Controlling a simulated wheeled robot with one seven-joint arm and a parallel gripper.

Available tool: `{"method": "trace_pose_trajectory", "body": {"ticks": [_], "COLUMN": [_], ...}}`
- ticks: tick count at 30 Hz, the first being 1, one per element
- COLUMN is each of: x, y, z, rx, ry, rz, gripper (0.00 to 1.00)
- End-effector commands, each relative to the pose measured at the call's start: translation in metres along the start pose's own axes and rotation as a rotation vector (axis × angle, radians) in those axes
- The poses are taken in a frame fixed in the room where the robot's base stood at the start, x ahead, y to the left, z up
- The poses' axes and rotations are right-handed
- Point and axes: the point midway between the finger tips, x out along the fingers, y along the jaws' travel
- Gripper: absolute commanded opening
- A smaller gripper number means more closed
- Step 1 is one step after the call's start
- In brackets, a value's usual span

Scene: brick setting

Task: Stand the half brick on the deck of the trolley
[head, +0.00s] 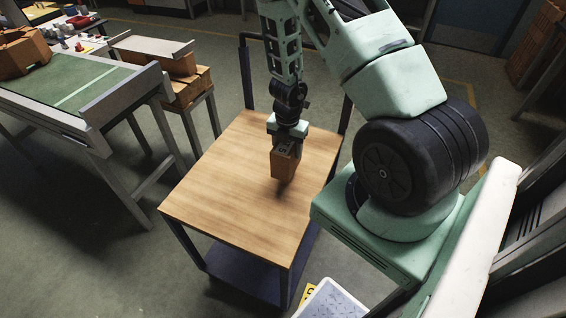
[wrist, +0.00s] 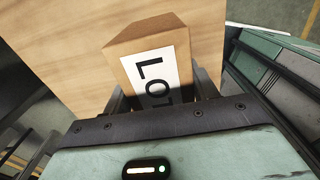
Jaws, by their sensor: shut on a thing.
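The half brick (head: 284,165) is an orange-brown block with a white label. In the wrist view the half brick (wrist: 153,62) shows the letters "LOT" on that label. My gripper (head: 287,146) is shut on its upper part and points down. The trolley's light wooden deck (head: 225,192) lies under it. The brick is over the deck, right of its middle, with a dark shadow just below it. I cannot tell whether its lower end touches the deck. My gripper's fingers (wrist: 160,95) show on both sides of the brick in the wrist view.
A green-topped conveyor table (head: 75,88) stands at the left, with bricks on a bench (head: 183,85) beside it. The trolley's dark handle posts (head: 247,75) rise at the back. A white board (head: 335,300) lies near the front right. The rest of the deck is bare.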

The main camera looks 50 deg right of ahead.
Motion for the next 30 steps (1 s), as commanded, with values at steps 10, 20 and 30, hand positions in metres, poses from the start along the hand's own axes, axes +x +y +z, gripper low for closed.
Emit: {"method": "trace_pose_trajectory", "body": {"ticks": [10, 20, 30], "x": [0.042, 0.047, 0.050], "y": [-0.001, 0.001, 0.000], "z": [0.000, 0.000, 0.000], "rx": [0.000, -0.003, -0.003], "ry": [0.002, -0.001, 0.000], "rz": [-0.001, 0.001, 0.000], "gripper": [0.15, 0.15, 0.80]}}
